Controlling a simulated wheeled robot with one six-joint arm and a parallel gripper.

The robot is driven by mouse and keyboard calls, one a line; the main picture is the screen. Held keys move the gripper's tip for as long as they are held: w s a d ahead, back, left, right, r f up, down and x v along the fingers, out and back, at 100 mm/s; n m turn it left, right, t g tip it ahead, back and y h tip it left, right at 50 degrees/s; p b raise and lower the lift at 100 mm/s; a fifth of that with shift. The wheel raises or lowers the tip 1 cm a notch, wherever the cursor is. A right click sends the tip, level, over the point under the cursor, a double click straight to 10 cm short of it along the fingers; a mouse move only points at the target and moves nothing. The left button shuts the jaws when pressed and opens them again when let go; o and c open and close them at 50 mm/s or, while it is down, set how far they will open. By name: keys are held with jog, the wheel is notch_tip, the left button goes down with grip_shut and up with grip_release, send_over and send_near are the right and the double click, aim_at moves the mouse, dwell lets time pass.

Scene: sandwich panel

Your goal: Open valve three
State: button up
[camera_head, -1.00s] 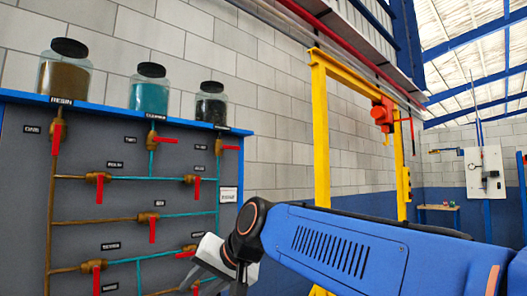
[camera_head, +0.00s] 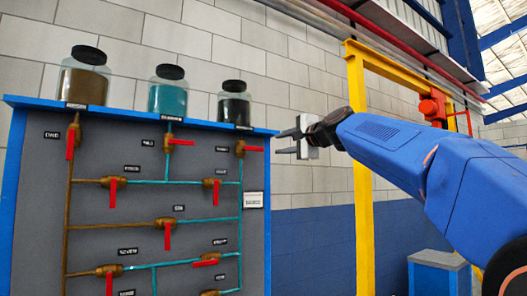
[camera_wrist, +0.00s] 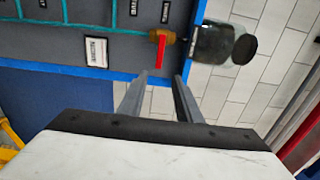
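The top right valve (camera_head: 240,148), taken as valve three, has a small label (camera_head: 222,149) too blurred to read surely. Its red handle (camera_head: 255,149) points right, across the vertical pipe. My gripper (camera_head: 276,142) is level with this valve, just right of the panel's upper right corner in the head view. Its two fingers are apart with nothing between them. In the wrist view the valve (camera_wrist: 163,37) and its red handle (camera_wrist: 160,65) lie ahead of the open fingertips (camera_wrist: 161,74), roughly in line with the gap. No contact shows.
The grey panel (camera_head: 140,216) carries several other red-handled valves. Three jars stand on its blue top edge: brown (camera_head: 84,80), teal (camera_head: 167,98) and dark (camera_head: 234,108). A yellow frame (camera_head: 362,180) stands right, behind my arm. A white sign (camera_head: 253,200) is below the valve.

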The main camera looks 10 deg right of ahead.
aim_at(259, 149)
jog(key=x, duration=1.5)
jog(key=shift+w+a+f, duration=0.15)
jog(key=shift+w+a, duration=0.05)
grip_shut()
